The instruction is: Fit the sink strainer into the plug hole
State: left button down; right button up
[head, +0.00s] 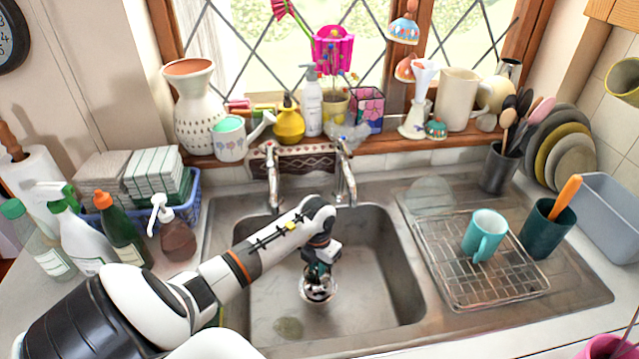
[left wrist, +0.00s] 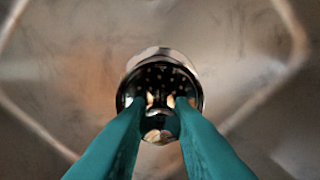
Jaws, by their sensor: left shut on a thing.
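The sink strainer (left wrist: 160,76) is a round metal cup with small holes. In the left wrist view it sits between the teal fingertips of my left gripper (left wrist: 160,103), which is shut on it. In the head view my left gripper (head: 319,268) points down into the sink basin, with the strainer (head: 318,289) at its tips, low over the basin floor. A pale metal rim, perhaps that of the plug hole, shows just past the strainer's upper edge in the wrist view. The strainer hides most of the plug hole; I cannot tell whether they touch. My right gripper is out of view.
The steel sink (head: 390,270) has walls all round the gripper. Two taps (head: 345,175) stand at its back edge. A wire rack (head: 450,275) with a turquoise mug (head: 484,235) is on the right drainer. Bottles (head: 120,232) stand at left. A pale oval patch lies on the basin floor.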

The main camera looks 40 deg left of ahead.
pick_arm(q)
jog(key=shift+f, duration=0.95)
notch_tip(320, 180, down, 4)
jog(key=shift+r, duration=0.25)
jog(key=shift+f+p, duration=0.3)
jog(key=shift+f, duration=0.2)
jog(key=c, duration=1.3)
grip_release()
